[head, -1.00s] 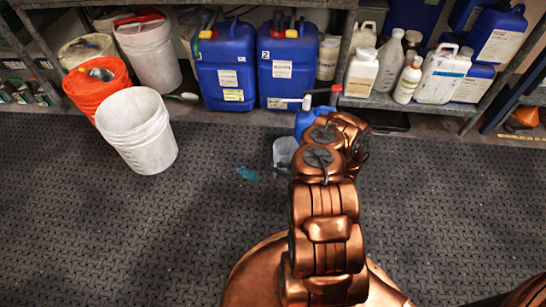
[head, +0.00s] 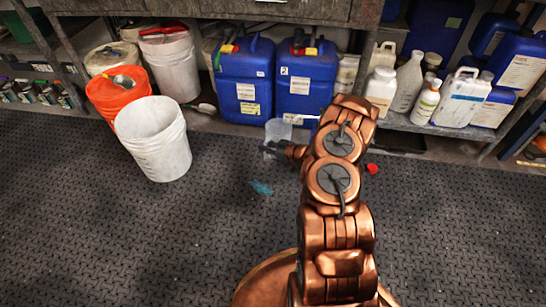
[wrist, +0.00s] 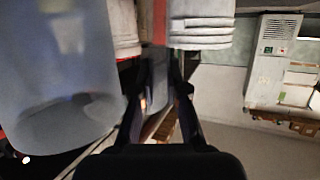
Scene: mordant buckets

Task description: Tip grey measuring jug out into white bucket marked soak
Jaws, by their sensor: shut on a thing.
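The grey measuring jug (head: 278,130) is translucent and is held off the floor, in front of the blue cans. In the wrist view the jug (wrist: 60,75) fills the left side, close up. My gripper (wrist: 158,85) is shut on a narrow grey part beside its body, seemingly the handle. In the head view my gripper (head: 274,149) is small and dark, partly hidden by the jug and arm. A white bucket (head: 158,145), open at the top, stands upright on the floor to the jug's left, apart from it. No soak marking is legible.
An orange bucket (head: 117,93) with a metal utensil touches or nearly touches the white bucket. Another white bucket (head: 175,70) stands behind. Two blue cans (head: 246,85) and pale bottles (head: 381,90) line the shelf. A teal patch (head: 260,187) marks the floor. The front floor is clear.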

